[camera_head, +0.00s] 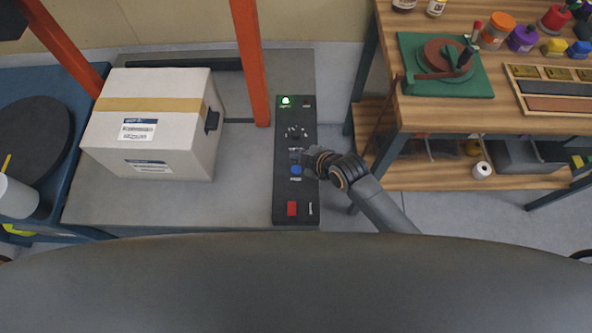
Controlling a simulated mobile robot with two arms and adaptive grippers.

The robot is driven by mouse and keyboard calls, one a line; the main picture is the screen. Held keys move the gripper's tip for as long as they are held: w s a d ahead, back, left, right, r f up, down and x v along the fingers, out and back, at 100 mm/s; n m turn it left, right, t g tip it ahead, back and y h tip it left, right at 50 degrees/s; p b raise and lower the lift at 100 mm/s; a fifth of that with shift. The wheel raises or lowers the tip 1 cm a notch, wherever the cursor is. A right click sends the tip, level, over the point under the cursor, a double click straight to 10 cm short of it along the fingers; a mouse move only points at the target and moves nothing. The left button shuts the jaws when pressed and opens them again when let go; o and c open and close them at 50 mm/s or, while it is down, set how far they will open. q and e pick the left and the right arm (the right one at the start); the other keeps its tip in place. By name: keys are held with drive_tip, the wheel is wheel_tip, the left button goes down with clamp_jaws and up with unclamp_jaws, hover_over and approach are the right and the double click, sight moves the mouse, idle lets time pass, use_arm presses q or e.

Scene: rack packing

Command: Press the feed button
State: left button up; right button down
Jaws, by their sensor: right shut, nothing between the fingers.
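A black control panel (283,190) lies along the right end of the grey machine bed. My right gripper (300,156) comes in from the lower right. It is shut and empty, with its tips over the panel just above the blue button in the picture. Contact cannot be judged. My left gripper is not in view.
A taped cardboard box (150,140) sits on the bed left of the panel, near an orange upright (248,60). A wooden workbench (420,110) with jars and a green-based tool (415,85) stands at right. Grey floor separates bench and bed.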

drive_tip(key=b, duration=0.3)
hover_over(298, 171)
wheel_tip(298, 171, down, 5)
drive_tip(key=shift+r, duration=0.15)
drive_tip(key=shift+f+b, duration=0.7)
drive_tip(key=shift+f, duration=0.1)
idle(0.4)
drive_tip(key=shift+f, duration=0.4)
